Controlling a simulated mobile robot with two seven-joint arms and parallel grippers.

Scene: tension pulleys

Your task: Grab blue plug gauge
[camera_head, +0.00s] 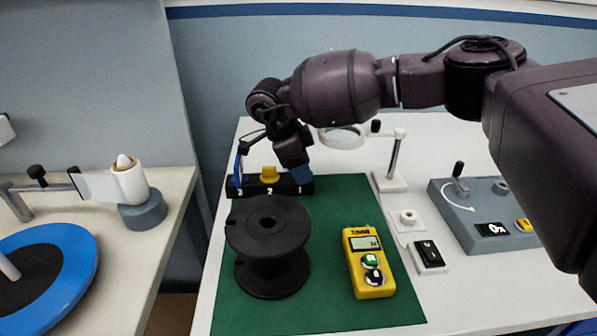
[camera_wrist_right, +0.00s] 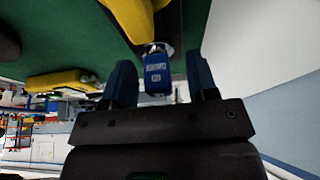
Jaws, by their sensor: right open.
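The blue plug gauge (camera_wrist_right: 157,72) shows in the right wrist view, with white markings on its side and a pale collar at its base. It lies between the two blue fingers of my right gripper (camera_wrist_right: 161,84), with gaps visible on both sides. The gripper is open. In the head view my right gripper (camera_head: 299,172) is low over the end marked 1 of the black numbered holder (camera_head: 254,188). There I cannot separate the blue gauge from a blue finger. A yellow plug gauge (camera_head: 269,174) stands at mark 2. My left gripper is not in view.
A black spool (camera_head: 268,235) and a yellow meter (camera_head: 368,263) are on the green mat (camera_head: 333,205) in front of the holder. A narrow blue piece (camera_head: 238,166) rises near mark 3. A magnifier stand (camera_head: 393,160) is to the right.

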